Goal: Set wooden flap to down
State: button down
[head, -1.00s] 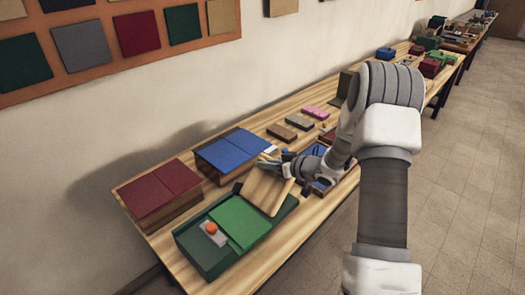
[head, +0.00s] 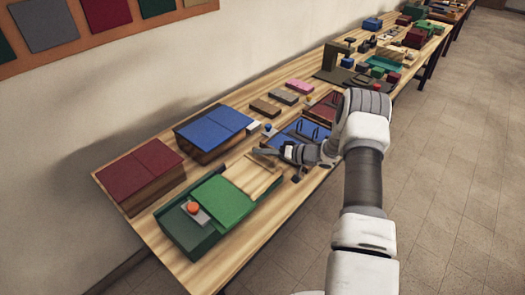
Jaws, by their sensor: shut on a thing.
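The wooden flap (head: 252,177) is a pale wood panel at the right end of the green box (head: 222,200). It lies low, nearly level with the green top; whether it is fully flat is hard to tell. My gripper (head: 264,151) is at the flap's far right edge, low over the table, with my arm reaching in from the right. Its fingers are shut on the flap's edge, though the contact is small and partly hidden by the gripper.
An orange ball (head: 193,207) sits on a grey plate on the green box. A blue-topped box (head: 213,132) and a dark red box (head: 138,170) stand behind. A blue tray (head: 299,136) is close beside my gripper. Table's front strip is clear.

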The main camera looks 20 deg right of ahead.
jog(key=shift+f, duration=0.5)
jog(key=c, duration=1.2)
grip_release()
jog(key=shift+o, duration=0.2)
jog(key=b+v, duration=0.1)
jog(key=v, duration=1.6)
jog(key=shift+d, duration=0.2)
